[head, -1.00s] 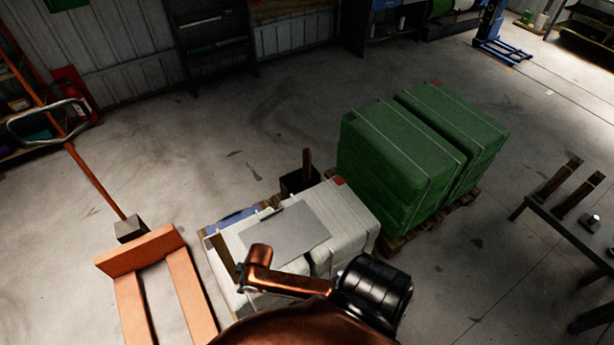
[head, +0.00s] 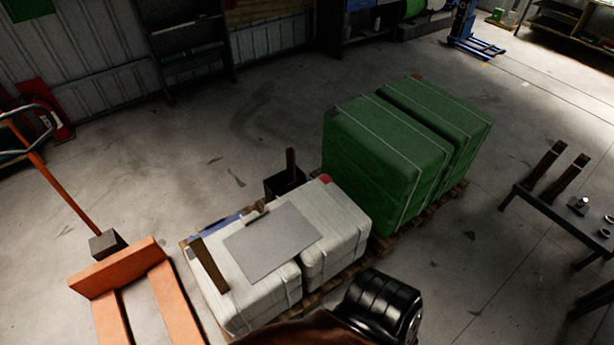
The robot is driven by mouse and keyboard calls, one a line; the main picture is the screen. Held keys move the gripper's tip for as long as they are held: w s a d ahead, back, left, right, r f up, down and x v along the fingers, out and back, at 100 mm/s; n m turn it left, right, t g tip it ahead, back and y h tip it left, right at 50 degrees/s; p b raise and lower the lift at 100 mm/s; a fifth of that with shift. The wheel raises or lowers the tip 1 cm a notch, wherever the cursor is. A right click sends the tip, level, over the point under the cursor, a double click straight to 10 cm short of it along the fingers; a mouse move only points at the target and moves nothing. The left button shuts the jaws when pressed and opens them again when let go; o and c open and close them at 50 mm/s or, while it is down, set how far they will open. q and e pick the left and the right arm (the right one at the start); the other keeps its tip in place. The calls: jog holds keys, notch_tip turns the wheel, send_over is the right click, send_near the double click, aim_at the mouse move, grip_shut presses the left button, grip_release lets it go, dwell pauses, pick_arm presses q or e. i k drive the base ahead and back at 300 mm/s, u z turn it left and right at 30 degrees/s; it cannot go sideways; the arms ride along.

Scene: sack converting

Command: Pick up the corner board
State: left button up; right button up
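Several brown strips look like corner boards, and I cannot tell which one is meant. One strip (head: 209,265) lies along the left top edge of the white bales (head: 334,208). Another strip (head: 291,164) stands upright in a small black bin (head: 272,188) behind the bales. Two more, a left one (head: 543,165) and a right one (head: 571,175), rest tilted on the dark table (head: 522,200) at the right. Neither gripper shows. Only copper and black parts of my arm are at the bottom edge, in front of the white bales.
A grey sheet (head: 270,243) lies on the white bales. Strapped green bales (head: 375,165) stand on a pallet (head: 440,208) behind them. An orange pallet jack (head: 120,270) is at the left. The floor between the green bales and the table is clear.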

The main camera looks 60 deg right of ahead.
aim_at(290, 152)
jog(key=z, duration=1.75)
